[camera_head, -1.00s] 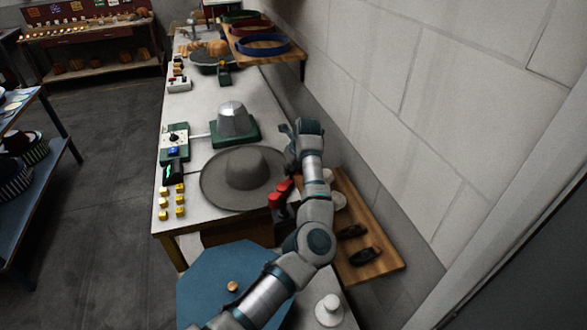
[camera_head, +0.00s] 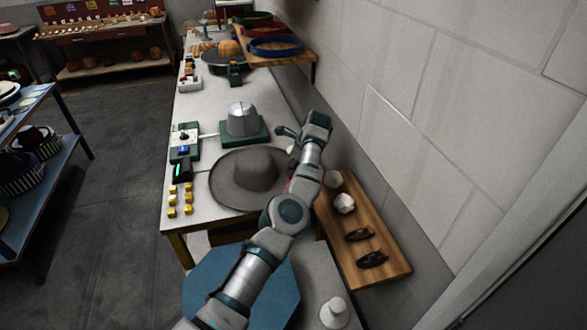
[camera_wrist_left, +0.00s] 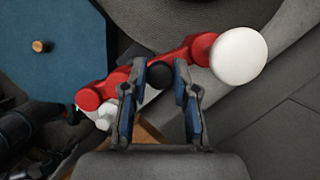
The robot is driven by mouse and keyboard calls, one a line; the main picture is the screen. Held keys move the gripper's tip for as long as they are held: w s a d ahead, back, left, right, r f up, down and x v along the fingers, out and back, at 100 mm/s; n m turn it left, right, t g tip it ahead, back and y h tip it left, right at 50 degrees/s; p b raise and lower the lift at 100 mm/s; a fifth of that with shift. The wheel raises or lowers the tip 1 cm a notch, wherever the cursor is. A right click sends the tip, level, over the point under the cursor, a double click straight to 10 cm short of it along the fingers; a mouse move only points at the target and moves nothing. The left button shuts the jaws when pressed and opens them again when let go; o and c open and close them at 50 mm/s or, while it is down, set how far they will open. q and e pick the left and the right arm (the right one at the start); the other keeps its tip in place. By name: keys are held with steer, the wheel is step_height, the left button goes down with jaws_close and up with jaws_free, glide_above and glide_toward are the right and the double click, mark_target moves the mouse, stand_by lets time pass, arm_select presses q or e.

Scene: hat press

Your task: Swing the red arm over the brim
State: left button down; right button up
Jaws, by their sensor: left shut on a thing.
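The grey felt hat (camera_head: 247,178) with its wide brim lies on the pale workbench. In the wrist view its brim (camera_wrist_left: 185,18) fills the top. The red arm (camera_wrist_left: 125,76) slants from lower left to upper right there, with a white round knob (camera_wrist_left: 238,55) at its upper end. My left gripper (camera_wrist_left: 160,84) has its two fingers closed around the red arm's middle, by a black round part. In the head view my left gripper (camera_head: 300,136) is at the hat's right side, and my arm hides most of the red arm. My right gripper is out of view.
A metal block on a green base (camera_head: 243,121) stands behind the hat. A control box (camera_head: 184,138) and yellow cubes (camera_head: 172,200) are at the left. A wooden shelf (camera_head: 385,227) with knobs lies along the wall. A blue octagonal top (camera_head: 205,290) is in front.

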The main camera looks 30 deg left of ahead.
arm_select(q)
steer(key=shift+w+r, duration=0.1)
steer(key=shift+r, duration=0.1)
steer(key=c, duration=1.1)
jaws_free()
steer(key=shift+o, duration=1)
steer(key=shift+w+f, duration=0.1)
steer(key=shift+w, duration=0.05)
steer(key=shift+d, duration=0.15)
